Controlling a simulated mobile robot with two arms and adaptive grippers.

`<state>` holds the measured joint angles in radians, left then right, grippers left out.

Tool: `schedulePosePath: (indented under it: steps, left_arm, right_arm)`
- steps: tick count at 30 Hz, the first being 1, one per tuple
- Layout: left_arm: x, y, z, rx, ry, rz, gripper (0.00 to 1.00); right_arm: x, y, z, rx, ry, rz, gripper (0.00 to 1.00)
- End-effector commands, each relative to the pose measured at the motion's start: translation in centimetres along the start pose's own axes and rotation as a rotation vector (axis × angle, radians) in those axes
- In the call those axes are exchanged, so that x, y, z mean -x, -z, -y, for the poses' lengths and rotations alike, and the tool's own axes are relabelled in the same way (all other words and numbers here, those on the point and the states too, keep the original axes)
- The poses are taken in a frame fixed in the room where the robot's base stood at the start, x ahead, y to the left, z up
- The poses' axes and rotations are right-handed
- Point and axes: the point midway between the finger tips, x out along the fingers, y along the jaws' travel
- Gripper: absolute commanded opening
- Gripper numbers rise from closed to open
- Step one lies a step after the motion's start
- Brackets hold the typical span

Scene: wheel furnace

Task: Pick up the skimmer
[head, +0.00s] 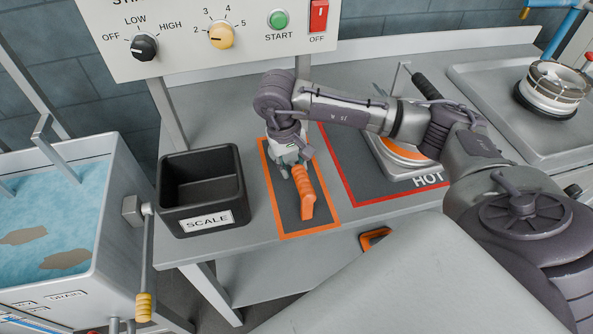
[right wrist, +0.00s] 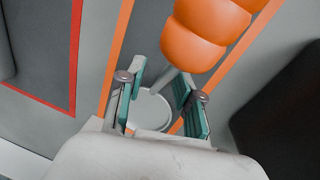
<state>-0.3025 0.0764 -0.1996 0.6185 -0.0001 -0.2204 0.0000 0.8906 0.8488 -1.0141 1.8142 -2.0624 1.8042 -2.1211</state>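The skimmer (head: 305,190) has a ribbed orange handle and lies on a dark mat (head: 290,222) with an orange border. In the right wrist view the skimmer's handle (right wrist: 205,32) is at the top. Its thin grey shaft runs down to a pale round head, partly hidden by my gripper. My right gripper (head: 288,158) is over the far end of the skimmer. In the right wrist view its teal-padded fingers (right wrist: 160,88) are open, one on each side of the shaft, with gaps showing. I cannot tell its exact height. My left gripper is not in view.
A black bin labelled SCALE (head: 203,215) stands left of the mat. Right of it is a red-bordered HOT area (head: 362,190) with a metal item on it. A water tank (head: 110,215) is far left. A control panel (head: 180,55) hangs above the back.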

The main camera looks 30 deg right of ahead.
Motion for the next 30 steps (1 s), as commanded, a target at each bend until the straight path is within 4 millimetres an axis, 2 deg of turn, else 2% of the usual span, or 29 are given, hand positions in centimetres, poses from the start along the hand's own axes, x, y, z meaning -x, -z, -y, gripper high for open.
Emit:
schedulePosePath:
  steps: [1,5,6,20,25,29,30]
  left_arm:
    - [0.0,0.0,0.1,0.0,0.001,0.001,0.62]
    - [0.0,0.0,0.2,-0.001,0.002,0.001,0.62]
    - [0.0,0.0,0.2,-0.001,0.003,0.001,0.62]
    - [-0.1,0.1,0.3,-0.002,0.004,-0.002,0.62]
    - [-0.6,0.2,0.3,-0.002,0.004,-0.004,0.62]
    - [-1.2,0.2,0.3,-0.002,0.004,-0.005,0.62]
    - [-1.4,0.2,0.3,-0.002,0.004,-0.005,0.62]
  right_arm:
    - [0.0,0.0,0.0,0.0,0.0,0.0,0.23]
    - [0.0,0.0,0.0,0.0,0.0,0.0,0.01]
    - [0.0,0.0,0.0,0.0,0.0,0.0,0.0]
    - [0.3,0.0,0.0,0.0,0.001,-0.001,0.0]
    - [1.8,0.1,-0.2,0.0,0.001,-0.004,0.0]
    - [4.1,0.2,-0.5,-0.001,0.001,-0.008,0.0]
    - [4.3,-0.6,-1.4,-0.001,-0.003,-0.003,0.0]
